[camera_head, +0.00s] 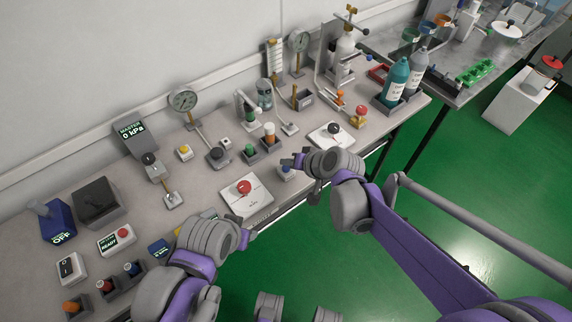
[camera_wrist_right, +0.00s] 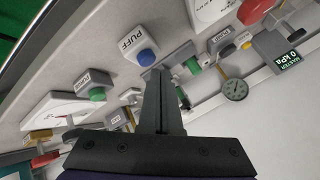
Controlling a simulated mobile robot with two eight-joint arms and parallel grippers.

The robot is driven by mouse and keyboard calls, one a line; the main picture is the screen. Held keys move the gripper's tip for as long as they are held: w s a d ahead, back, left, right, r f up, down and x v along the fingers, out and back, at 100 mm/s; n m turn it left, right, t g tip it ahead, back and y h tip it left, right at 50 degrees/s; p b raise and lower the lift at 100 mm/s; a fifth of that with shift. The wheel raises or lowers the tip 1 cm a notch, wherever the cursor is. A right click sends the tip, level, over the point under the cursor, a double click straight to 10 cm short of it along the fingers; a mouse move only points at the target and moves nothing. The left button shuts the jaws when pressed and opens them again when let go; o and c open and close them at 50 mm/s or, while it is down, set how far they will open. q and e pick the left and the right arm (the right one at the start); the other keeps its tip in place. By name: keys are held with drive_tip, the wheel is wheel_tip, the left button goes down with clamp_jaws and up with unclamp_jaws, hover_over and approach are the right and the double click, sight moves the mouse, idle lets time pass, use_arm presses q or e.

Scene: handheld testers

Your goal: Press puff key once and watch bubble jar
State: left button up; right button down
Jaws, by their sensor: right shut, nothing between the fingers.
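The puff key is a blue round button on a small white box marked PUFF (camera_wrist_right: 146,57). In the head view it sits near the bench's front edge (camera_head: 287,169), just left of my right fingertips. My right gripper (camera_head: 292,162) is shut and empty; in the wrist view its fingers (camera_wrist_right: 156,75) end close beside the blue button. I cannot tell whether they touch it. A clear glass jar (camera_head: 264,94), which looks like the bubble jar, stands further back on the bench. My left gripper (camera_head: 250,234) is low over the bench front, and its fingers are mostly hidden.
A white plate with a black knob (camera_head: 333,128) is to the right. The master display (camera_head: 131,131) reads 0 kPa.

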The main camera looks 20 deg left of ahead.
sight(288, 172)
drive_tip(key=shift+r, duration=0.25)
wheel_tip(288, 172, up, 5)
drive_tip(key=p, duration=0.3)
drive_tip(key=shift+f+p, duration=0.1)
drive_tip(key=shift+p, duration=0.25)
idle(0.7)
drive_tip(key=s+d+r+m+h+p, duration=0.1)
drive_tip(key=s+d+h+p, duration=0.1)
drive_tip(key=s+d, duration=0.4)
drive_tip(key=s+d+r+h+p, duration=0.2)
drive_tip(key=s+d, duration=0.5)
drive_tip(key=d, duration=0.6)
drive_tip(key=s+d+r+m+h+p, duration=0.1)
drive_tip(key=s+d+h, duration=0.2)
drive_tip(key=s+d, duration=0.3)
drive_tip(key=d, duration=0.4)
drive_tip(key=shift+s+d+r+m+t+h+p, duration=0.3)
drive_tip(key=shift+s+d+r+h+p, duration=0.05)
drive_tip(key=shift+h+p, duration=0.05)
idle(2.9)
